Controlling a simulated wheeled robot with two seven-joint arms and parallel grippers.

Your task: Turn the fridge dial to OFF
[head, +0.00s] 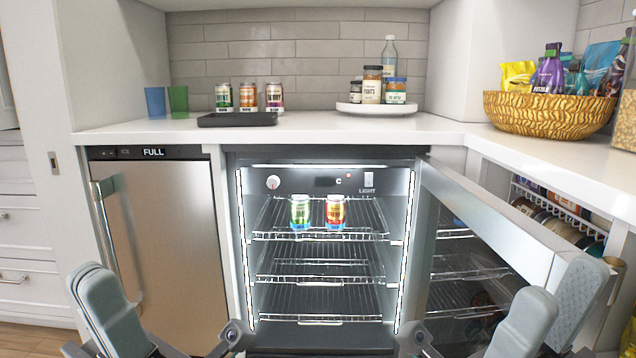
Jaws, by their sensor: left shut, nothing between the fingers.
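The fridge (321,163) stands open under the counter in the head view, its inside lit. The fridge dial (273,183) is a small round white knob at the left of the control panel inside, near the top. Its setting is too small to read. My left gripper (98,292) is shut and empty at the lower left, well apart from the dial. My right gripper (548,312) is at the lower right, by the free end of the open fridge door (500,217). I cannot tell whether its fingers touch the door.
A light switch (369,181) sits at the panel's right. Two cans (300,212) stand on the top wire rack (268,216). A closed steel appliance (165,245) with a bar handle is on the left. The space before the dial looks clear.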

